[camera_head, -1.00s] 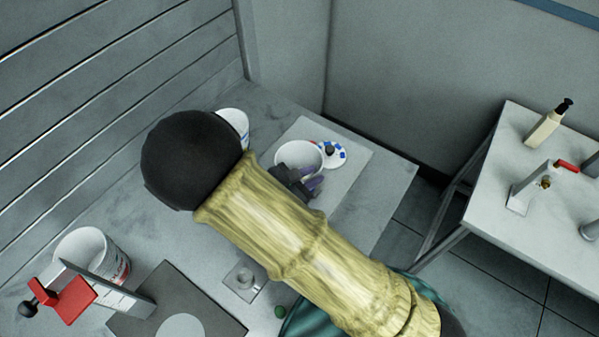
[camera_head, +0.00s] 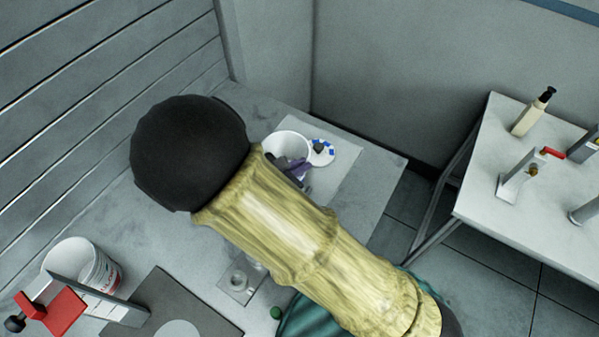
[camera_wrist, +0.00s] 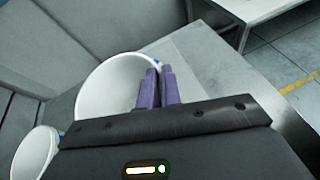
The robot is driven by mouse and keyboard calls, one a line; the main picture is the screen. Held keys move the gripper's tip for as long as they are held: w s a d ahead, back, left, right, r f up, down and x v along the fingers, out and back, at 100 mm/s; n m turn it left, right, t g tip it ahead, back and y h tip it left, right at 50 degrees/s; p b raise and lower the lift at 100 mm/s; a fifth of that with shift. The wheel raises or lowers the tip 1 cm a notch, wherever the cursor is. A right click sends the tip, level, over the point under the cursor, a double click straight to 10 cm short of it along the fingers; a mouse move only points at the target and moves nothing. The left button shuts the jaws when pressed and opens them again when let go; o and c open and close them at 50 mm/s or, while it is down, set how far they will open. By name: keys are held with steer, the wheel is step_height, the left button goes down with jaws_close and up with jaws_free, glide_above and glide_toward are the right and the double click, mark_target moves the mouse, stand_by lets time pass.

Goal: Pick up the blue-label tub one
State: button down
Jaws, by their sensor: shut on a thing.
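A white open-topped tub (camera_head: 281,142) is at the back of the table in the head view, by a pale mat. It also shows in the wrist view (camera_wrist: 95,95), mouth up. My gripper (camera_head: 299,169) has purple fingers, seen close together in the wrist view (camera_wrist: 160,85), shut on the tub's right wall at the rim. Part of a second white tub (camera_wrist: 34,155) shows at the lower left of the wrist view.
Another white tub (camera_head: 85,265), with red lettering, stands at the lower left behind a red-handled fixture (camera_head: 50,315). A side table (camera_head: 480,200) holds a pump bottle (camera_head: 530,113).

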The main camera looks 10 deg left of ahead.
steer(key=shift+r+b, duration=0.3)
steer(key=shift+r, duration=2.9)
